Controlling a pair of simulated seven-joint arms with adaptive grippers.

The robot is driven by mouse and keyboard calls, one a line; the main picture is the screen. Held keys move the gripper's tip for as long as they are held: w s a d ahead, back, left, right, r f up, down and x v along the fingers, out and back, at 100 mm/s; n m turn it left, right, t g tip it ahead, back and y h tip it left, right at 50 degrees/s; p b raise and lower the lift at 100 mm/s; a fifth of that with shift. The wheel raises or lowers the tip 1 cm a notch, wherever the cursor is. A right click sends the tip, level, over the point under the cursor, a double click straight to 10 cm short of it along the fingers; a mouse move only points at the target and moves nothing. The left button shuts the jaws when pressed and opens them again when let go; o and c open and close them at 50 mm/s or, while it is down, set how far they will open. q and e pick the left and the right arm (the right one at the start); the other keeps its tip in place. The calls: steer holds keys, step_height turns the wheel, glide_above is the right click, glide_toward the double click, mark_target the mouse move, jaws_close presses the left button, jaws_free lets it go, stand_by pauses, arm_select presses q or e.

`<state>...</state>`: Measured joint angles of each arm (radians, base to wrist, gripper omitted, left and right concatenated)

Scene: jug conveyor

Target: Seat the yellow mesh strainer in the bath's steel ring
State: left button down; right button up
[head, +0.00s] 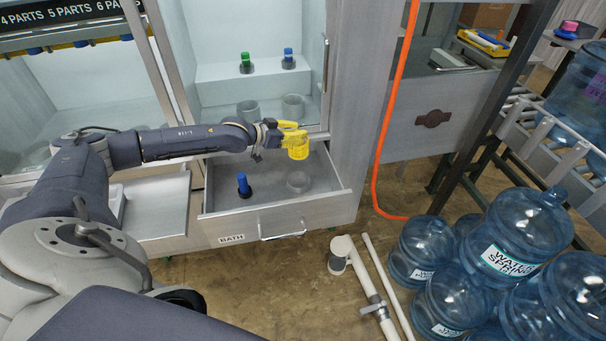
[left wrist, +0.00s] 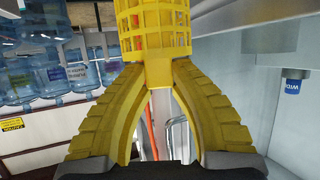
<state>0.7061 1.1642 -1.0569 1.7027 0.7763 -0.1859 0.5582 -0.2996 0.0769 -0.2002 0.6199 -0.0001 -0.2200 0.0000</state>
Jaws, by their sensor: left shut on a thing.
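The yellow mesh strainer (head: 298,150) is held in the air above the open drawer labelled BATH (head: 275,220). My left gripper (head: 285,127) is shut on it. In the left wrist view the strainer's mesh basket (left wrist: 155,27) shows beyond the yellow fingers (left wrist: 157,85), which close on its lower part in that picture. The steel ring (head: 299,182) stands on the drawer floor at the right, below the strainer and apart from it. My right gripper does not show.
A blue-topped fitting (head: 243,184) stands in the drawer left of the ring. Green-topped (head: 246,62) and blue-topped (head: 288,58) fittings and two grey rings (head: 293,107) are in the cabinet behind. Water jugs (head: 520,232) stand at the right.

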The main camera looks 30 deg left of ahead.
arm_select(q)
step_height(320, 180, down, 16)
steer(key=shift+f, duration=0.25)
stand_by(0.4)
steer(key=shift+f, duration=0.15)
steer(key=c, duration=1.2)
jaws_free()
steer(key=shift+s+r, duration=0.15)
steer(key=shift+r, duration=0.05)
steer(key=v, duration=1.1)
steer(key=shift+s+a+r, duration=0.15)
steer(key=shift+s+r, duration=0.05)
steer(key=shift+s, duration=0.05)
